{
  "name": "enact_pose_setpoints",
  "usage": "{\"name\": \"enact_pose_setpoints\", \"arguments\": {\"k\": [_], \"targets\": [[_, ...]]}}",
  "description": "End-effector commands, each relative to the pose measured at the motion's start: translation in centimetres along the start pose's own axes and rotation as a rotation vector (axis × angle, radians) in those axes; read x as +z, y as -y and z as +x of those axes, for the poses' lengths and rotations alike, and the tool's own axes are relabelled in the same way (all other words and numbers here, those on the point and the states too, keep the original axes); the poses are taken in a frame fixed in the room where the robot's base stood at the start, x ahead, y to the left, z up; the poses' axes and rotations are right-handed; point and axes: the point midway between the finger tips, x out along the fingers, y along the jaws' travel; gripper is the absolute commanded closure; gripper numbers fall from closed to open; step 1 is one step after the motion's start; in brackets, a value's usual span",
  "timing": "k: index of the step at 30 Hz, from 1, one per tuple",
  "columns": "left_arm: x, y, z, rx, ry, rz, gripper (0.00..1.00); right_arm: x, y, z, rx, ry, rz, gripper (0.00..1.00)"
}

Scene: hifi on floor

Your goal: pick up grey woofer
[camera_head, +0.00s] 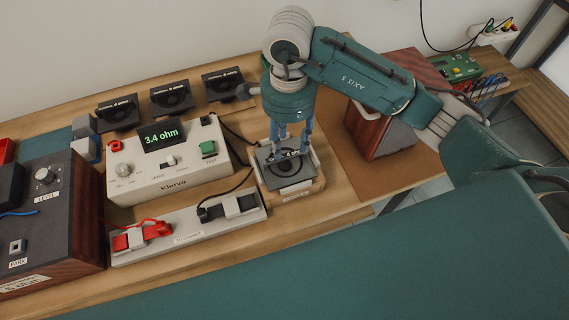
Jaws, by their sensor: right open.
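A dark grey woofer with a round cone (284,170) lies in a shallow light tray (303,190) near the middle of the bench. My right gripper (289,148) points down over the far part of this woofer, fingers open. Its fingers hide part of the woofer's far edge, and I cannot tell whether they touch it. Several more dark woofers lie in a row at the back: a left one (118,111), a middle one (171,97) and a right one (223,85). My left gripper is not in view.
A white tester reading 3.4 ohm (170,176) stands left of the tray. A strip with red and grey clamps (190,229) lies in front. A wooden speaker cabinet (377,130) stands right, a dark control box (55,215) left, and a green board (455,67) back right.

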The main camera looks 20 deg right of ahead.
Motion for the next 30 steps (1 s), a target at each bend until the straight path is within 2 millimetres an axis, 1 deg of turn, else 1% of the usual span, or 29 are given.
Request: {"name": "enact_pose_setpoints", "arguments": {"k": [3,8,13,15,18,21,30], "targets": [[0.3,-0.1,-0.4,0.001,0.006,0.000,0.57,0.0,-0.1,1.4,0.002,0.001,0.000,0.57],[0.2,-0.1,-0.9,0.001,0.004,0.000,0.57,0.1,-0.1,2.4,0.003,0.002,0.000,0.57],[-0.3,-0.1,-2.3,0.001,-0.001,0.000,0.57,0.6,-0.3,4.7,0.005,0.003,0.001,0.57],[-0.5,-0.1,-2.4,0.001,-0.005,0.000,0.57,0.6,-0.2,5.9,0.003,0.003,0.001,0.57],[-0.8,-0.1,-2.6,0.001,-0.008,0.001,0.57,0.6,-0.2,6.9,0.001,0.002,0.000,0.57],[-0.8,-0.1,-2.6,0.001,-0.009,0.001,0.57,0.6,-0.1,7.2,-0.002,0.004,-0.001,0.57],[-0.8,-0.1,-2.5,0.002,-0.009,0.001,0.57,0.6,-0.1,7.2,-0.002,0.003,-0.001,0.57]]}}
